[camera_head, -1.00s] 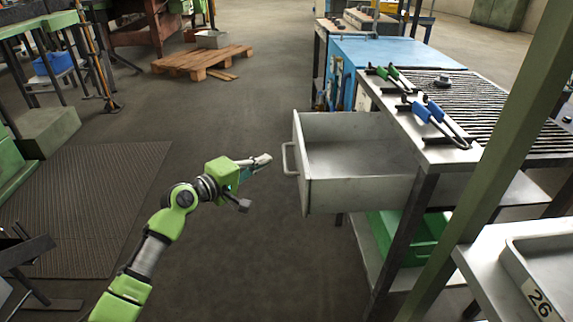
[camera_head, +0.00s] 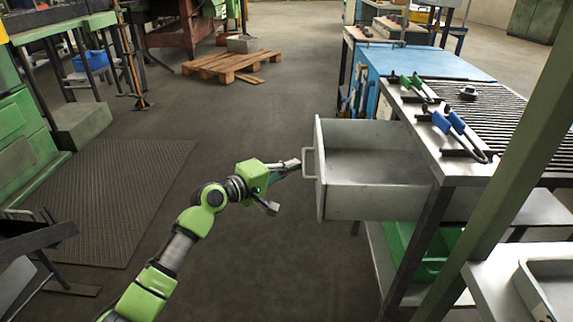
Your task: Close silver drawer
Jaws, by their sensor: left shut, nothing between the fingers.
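The silver drawer (camera_head: 375,203) is pulled far out of the metal table, to the left. Its front panel faces left and carries a bar handle (camera_head: 308,163). The drawer looks empty. My left gripper (camera_head: 295,163) is shut with nothing in it. Its fingertips are just left of the handle, very close to it; whether they touch it I cannot tell. My right gripper does not show.
The table top holds green-handled tools (camera_head: 414,85), blue-handled tools (camera_head: 450,127) and a slatted grate. A green bin (camera_head: 440,262) sits on the shelf below. A green post (camera_head: 510,185) stands at the right.

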